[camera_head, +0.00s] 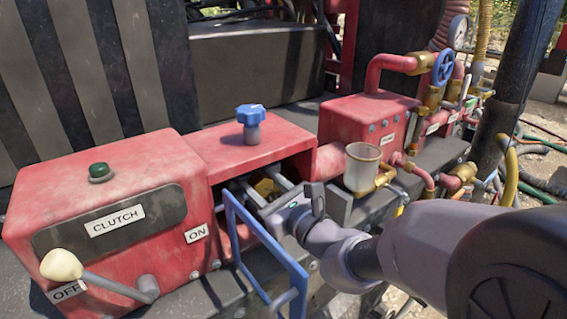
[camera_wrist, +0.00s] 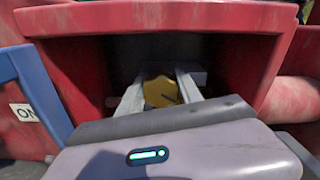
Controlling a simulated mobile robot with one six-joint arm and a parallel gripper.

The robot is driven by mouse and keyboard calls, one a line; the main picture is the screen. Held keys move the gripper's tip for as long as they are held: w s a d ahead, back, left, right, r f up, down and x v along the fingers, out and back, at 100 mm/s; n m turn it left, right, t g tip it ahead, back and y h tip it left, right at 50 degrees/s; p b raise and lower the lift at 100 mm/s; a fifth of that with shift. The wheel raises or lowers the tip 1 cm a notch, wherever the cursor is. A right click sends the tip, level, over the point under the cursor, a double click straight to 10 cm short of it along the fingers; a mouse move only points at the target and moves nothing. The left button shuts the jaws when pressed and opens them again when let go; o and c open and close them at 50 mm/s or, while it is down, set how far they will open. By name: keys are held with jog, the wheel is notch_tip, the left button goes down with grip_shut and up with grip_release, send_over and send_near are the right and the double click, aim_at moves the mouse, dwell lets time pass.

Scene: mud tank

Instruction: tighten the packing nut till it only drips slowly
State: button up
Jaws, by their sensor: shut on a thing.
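The brass packing nut (camera_wrist: 162,92) sits inside the dark opening of the red pump housing (camera_head: 255,140). A bit of yellow brass, which seems to be the same nut (camera_head: 266,187), shows in the head view. My gripper (camera_wrist: 160,82) reaches into the opening, with one pale finger on each side of the nut, and is shut on it. In the head view my gripper (camera_head: 264,187) enters from the right, behind the blue guard frame. The fingertips and the nut's far side are partly hidden. I cannot see any water or dripping.
The blue guard frame (camera_head: 232,215) stands close to the left of my wrist. A clear cup (camera_head: 362,165) on a brass elbow stands close to the right. A lever with a cream knob (camera_head: 62,265) and a clutch panel are at left. The opening's walls leave little room.

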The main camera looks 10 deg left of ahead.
jog(key=shift+m+p, duration=1.45)
jog(key=shift+m, duration=0.45)
jog(key=o, duration=1.4)
jog(key=shift+c, duration=0.2)
jog(key=shift+d, duration=0.1)
